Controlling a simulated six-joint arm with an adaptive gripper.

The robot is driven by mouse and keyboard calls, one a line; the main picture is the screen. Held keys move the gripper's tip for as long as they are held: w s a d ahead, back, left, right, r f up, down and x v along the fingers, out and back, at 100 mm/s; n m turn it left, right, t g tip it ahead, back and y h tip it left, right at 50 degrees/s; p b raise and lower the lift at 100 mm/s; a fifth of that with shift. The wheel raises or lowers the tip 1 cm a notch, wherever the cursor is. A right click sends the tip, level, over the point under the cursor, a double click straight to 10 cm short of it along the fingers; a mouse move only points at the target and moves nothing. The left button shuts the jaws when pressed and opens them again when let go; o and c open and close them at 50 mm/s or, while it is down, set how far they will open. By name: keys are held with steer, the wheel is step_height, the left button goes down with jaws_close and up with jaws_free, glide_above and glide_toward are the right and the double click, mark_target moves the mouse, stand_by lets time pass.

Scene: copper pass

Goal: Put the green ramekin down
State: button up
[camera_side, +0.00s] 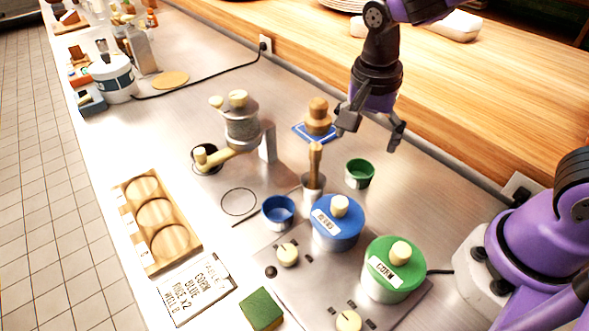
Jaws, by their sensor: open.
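The green ramekin (359,174) stands upright on the steel counter, right of the wooden-handled tool in its holder. It looks empty. My gripper (370,136) is open and empty, above the ramekin and apart from it in the picture. Its two fingers are spread wide and point down. A blue ramekin (278,211) stands on the counter to the left, beside the blue-lidded pot.
A blue-lidded pot (336,228) and a green-lidded pot (388,275) sit on the front unit. A wooden board with three round wells (187,262) lies at left. A grinder-like device (241,125) stands left of centre. Bare counter (432,212) lies right of the green ramekin.

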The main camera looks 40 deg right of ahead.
steer(key=s+d+r+n+t+y, duration=0.1)
steer(key=s+d+r+n+t, duration=0.2)
steer(key=n, duration=1)
steer(key=s+r+t, duration=0.2)
steer(key=s+r, duration=0.2)
steer(key=r, duration=0.1)
steer(key=shift+s, duration=0.15)
